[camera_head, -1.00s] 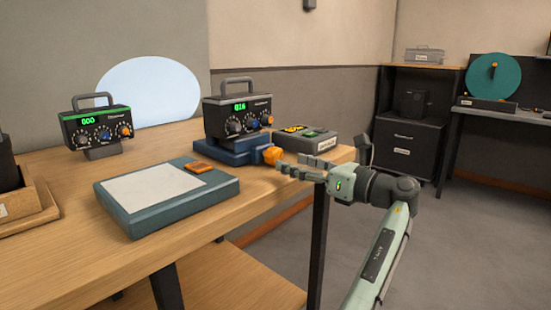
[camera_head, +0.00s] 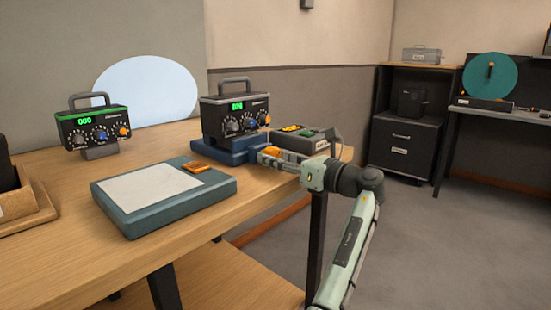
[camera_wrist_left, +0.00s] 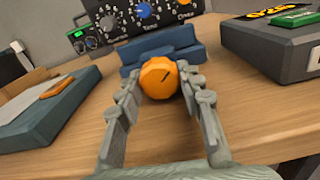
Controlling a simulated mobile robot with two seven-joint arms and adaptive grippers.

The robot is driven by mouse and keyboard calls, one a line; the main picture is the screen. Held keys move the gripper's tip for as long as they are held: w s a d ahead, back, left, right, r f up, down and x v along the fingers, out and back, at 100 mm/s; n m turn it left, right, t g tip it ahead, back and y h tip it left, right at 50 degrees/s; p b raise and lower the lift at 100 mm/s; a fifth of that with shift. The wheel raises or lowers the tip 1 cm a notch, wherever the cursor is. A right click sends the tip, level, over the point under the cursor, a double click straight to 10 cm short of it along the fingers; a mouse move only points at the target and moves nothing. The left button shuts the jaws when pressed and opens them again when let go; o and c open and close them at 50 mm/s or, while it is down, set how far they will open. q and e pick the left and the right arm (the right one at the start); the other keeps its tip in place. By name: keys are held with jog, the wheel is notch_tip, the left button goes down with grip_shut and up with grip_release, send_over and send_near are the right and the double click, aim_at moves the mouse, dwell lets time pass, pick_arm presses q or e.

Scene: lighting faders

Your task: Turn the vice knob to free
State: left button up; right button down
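The blue vice (camera_head: 210,151) stands on the wooden table at its right part, under a dark control box. Its orange faceted knob (camera_wrist_left: 160,75) faces my left wrist camera and has a dark slanted mark. My left gripper (camera_head: 270,160) is at the knob. In the left wrist view its two grey fingers stand apart, one on each side of the knob, with narrow gaps appearing at the sides. I cannot tell whether either finger touches it. In the head view the fingers partly cover the knob. My right gripper is in neither view.
The dark box (camera_head: 236,116) with dials and a green display sits above the vice. A similar box (camera_head: 95,126) stands at the left. A grey unit (camera_head: 300,142) is close right of the vice. A blue pad (camera_head: 150,215) lies in front, left of my gripper.

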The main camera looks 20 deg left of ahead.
pick_arm(q)
jog(key=c, duration=0.3)
jog(key=shift+r+p, duration=0.1)
jog(key=shift+p, duration=0.2)
jog(key=n+p, duration=0.1)
jog(key=n, duration=0.2)
jog(key=shift+p, duration=0.3)
jog(key=shift+n, duration=0.7)
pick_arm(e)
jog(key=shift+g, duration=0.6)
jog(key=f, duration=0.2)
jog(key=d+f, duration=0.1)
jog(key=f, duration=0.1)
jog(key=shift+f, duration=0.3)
pick_arm(q)
jog(key=o, duration=1.2)
jog(key=shift+c, duration=0.2)
